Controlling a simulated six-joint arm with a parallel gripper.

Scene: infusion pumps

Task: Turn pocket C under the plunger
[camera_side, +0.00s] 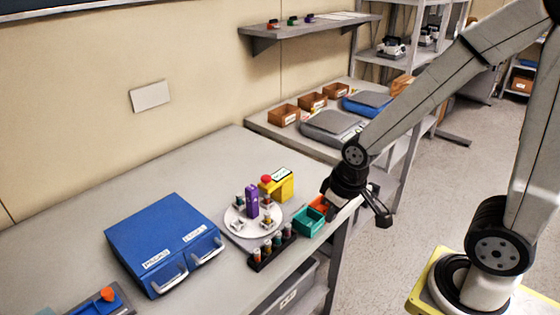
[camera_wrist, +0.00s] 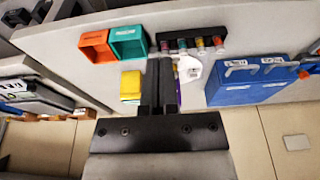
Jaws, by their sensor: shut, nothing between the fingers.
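A round white turntable (camera_side: 238,222) with several pockets around its rim stands on the bench, with a purple post (camera_side: 252,201) at its middle. Small vials sit in some of its pockets; the pocket letters are too small to read.
Teal (camera_side: 308,221) and orange (camera_side: 319,204) bins stand between the turntable and my gripper. A black rack (camera_side: 272,252) of several vials lies in front of the turntable. A blue two-drawer cabinet (camera_side: 165,241) stands to the left. The bench behind is clear.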

